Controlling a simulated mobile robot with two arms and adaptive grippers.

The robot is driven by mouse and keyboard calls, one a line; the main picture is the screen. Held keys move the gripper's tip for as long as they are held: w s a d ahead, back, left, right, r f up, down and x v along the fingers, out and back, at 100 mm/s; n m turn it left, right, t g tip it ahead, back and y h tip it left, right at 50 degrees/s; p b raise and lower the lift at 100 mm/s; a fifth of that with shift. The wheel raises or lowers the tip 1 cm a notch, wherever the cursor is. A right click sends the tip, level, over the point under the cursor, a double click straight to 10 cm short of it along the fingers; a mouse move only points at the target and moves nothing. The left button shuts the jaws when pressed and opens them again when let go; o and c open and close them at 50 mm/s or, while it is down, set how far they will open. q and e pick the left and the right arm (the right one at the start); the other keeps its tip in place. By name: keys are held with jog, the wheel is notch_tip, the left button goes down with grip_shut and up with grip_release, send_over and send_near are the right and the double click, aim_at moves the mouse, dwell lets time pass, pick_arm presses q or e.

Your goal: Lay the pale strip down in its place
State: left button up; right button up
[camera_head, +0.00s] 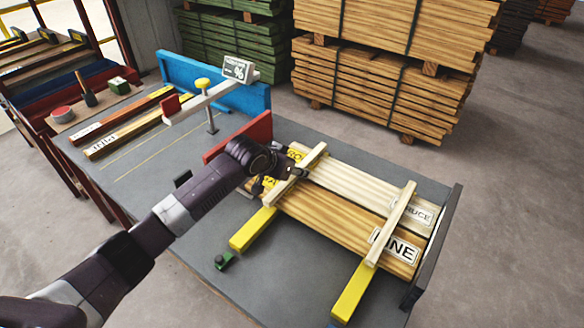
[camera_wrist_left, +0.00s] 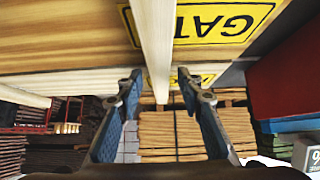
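A pale strip (camera_head: 315,153) lies crosswise over the left end of two stacks of boards, a pale one (camera_head: 356,183) and a browner one (camera_head: 332,216). My left gripper (camera_head: 291,171) is at this strip. In the left wrist view the strip (camera_wrist_left: 155,45) runs between my two fingers (camera_wrist_left: 161,80), with a narrow gap showing on each side, so the gripper looks open around it. A second pale strip (camera_head: 392,222) lies across the boards further right. My right gripper is in neither view.
Yellow bars (camera_head: 253,229) (camera_head: 352,293) stick out under the boards. A dark upright plate (camera_head: 433,246) stands at the right, a red block (camera_head: 238,136) and a white beam gauge (camera_head: 211,102) at the left. The grey table (camera_head: 213,243) has free room in front.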

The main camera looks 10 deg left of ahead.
pick_arm(q)
jog(key=v, duration=1.2)
jog(key=shift+r+b, duration=0.2)
jog(key=shift+b, duration=0.1)
